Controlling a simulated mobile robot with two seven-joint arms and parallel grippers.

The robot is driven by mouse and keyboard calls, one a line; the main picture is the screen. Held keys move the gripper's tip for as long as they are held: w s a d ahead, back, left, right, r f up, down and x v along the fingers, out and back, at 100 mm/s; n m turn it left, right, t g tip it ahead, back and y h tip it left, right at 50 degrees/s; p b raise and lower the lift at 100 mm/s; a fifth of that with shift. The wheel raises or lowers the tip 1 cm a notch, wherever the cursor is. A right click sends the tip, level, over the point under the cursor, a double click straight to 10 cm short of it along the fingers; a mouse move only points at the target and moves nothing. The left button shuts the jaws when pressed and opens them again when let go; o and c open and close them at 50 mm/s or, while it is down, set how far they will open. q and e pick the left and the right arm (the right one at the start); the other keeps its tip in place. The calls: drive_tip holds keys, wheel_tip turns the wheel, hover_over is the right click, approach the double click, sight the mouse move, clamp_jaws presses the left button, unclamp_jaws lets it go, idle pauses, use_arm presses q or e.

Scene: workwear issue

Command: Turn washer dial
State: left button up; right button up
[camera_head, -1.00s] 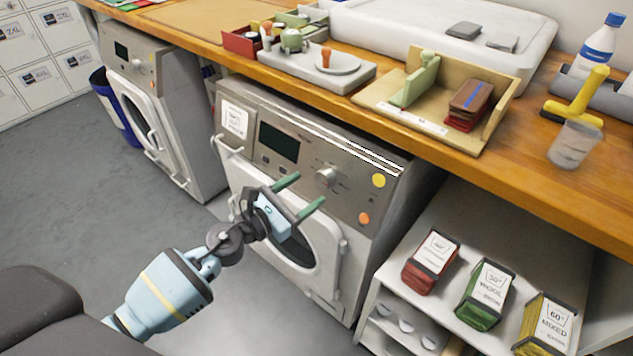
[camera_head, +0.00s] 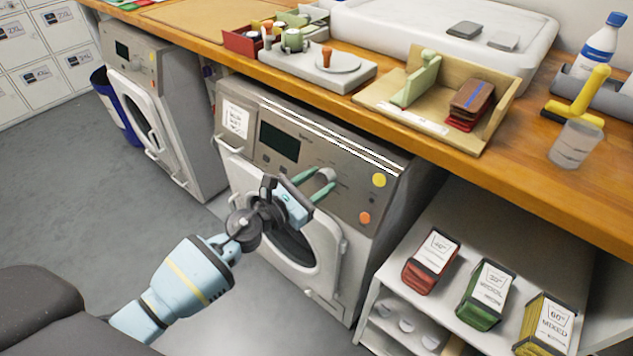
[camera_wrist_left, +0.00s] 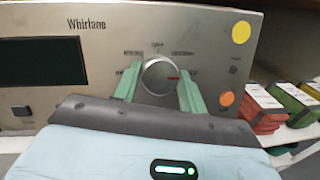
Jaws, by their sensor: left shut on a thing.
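The washer (camera_head: 352,199) under the counter has a metal front panel with a dark display and a round silver dial (camera_head: 326,174). In the left wrist view the dial (camera_wrist_left: 158,77) sits between the two green fingers, and a red mark on it points right. Small printed labels surround the dial, too small to read surely. My left gripper (camera_head: 316,184) reaches the panel from the lower left, its green fingers (camera_wrist_left: 159,88) on either side of the dial and shut on it. My right gripper is not in view.
A second washer (camera_head: 170,110) stands to the left. A wooden counter (camera_head: 345,112) with trays overhangs the panel. A low shelf (camera_head: 400,276) with red, green and yellow cartons stands right of the washer. The grey floor (camera_head: 60,190) is clear at left.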

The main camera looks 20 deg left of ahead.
use_arm(q)
drive_tip(key=shift+n, duration=0.3)
drive_tip(key=n+t+y+p, duration=0.1)
drive_tip(key=n+y, duration=0.1)
drive_tip(key=n, duration=0.2)
drive_tip(key=shift+d+n, duration=0.1)
drive_tip(key=shift+n, duration=0.2)
drive_tip(key=n+y+p, duration=0.1)
drive_tip(key=n, duration=0.2)
drive_tip(key=n+y+p, duration=0.1)
drive_tip(key=n, duration=0.2)
drive_tip(key=shift+r+n, duration=0.1)
drive_tip(key=shift+n, duration=0.3)
drive_tip(key=n+y+p, duration=0.1)
drive_tip(key=n, duration=0.2)
drive_tip(key=n+y+p, duration=0.1)
drive_tip(key=n+p, duration=0.1)
drive_tip(key=n, duration=0.1)
drive_tip(key=shift+d+y, duration=0.1)
drive_tip(key=shift+y, duration=0.3)
drive_tip(key=shift+n+g+y+p, duration=0.45)
drive_tip(key=shift+n+p, duration=0.3)
drive_tip(key=shift+n, duration=0.95)
drive_tip(key=shift+s, duration=0.1)
drive_tip(key=o, duration=1)
